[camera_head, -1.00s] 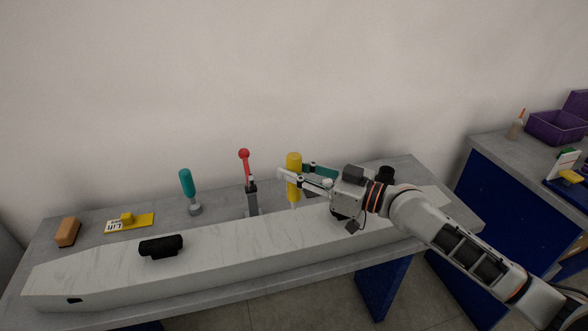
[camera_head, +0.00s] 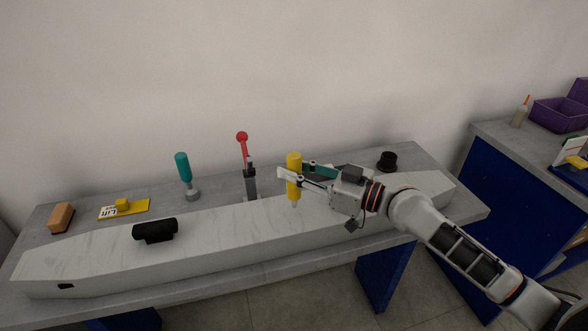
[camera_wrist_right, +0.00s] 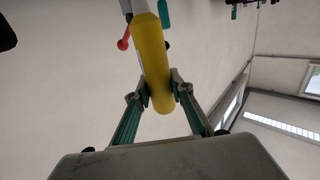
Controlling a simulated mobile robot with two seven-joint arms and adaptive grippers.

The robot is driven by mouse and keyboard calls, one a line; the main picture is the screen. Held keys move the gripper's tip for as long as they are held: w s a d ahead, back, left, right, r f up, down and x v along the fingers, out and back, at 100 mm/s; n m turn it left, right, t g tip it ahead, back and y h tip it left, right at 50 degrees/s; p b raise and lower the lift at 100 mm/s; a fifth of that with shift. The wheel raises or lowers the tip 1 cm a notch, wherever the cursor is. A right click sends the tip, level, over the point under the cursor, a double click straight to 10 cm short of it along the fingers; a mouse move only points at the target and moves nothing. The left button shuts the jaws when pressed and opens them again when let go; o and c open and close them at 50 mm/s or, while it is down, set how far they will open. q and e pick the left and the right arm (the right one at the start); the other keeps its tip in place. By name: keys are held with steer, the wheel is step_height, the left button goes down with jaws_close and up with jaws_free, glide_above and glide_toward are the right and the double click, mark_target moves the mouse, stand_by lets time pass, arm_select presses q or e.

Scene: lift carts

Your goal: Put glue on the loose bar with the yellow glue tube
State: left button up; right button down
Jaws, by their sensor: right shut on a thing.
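The yellow glue tube (camera_head: 294,163) stands upright in my right gripper (camera_head: 292,178), nozzle down. The gripper is shut around its body; the tube also shows between the fingers in the right wrist view (camera_wrist_right: 152,62). The nozzle tip appears just inside the back edge of a long, pale beam (camera_head: 240,225) on the table; whether it touches cannot be told. A short black bar-like piece (camera_head: 155,230) lies on the beam, well left of the tube. I cannot tell which of these is the loose bar. My left gripper is out of view.
Behind the beam are a red-knobbed lever clamp (camera_head: 250,183), a teal-handled tool (camera_head: 184,170), a yellow Lift plate (camera_head: 135,208), an orange block (camera_head: 62,218) and a black knob-like piece (camera_head: 387,161). A blue side bench (camera_head: 500,190) with a purple bin (camera_head: 556,116) stands right.

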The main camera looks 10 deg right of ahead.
steer(key=shift+f, duration=0.1)
stand_by(0.4)
steer(key=shift+f+b, duration=0.8)
steer(key=shift+b, duration=0.2)
steer(key=shift+a, duration=0.1)
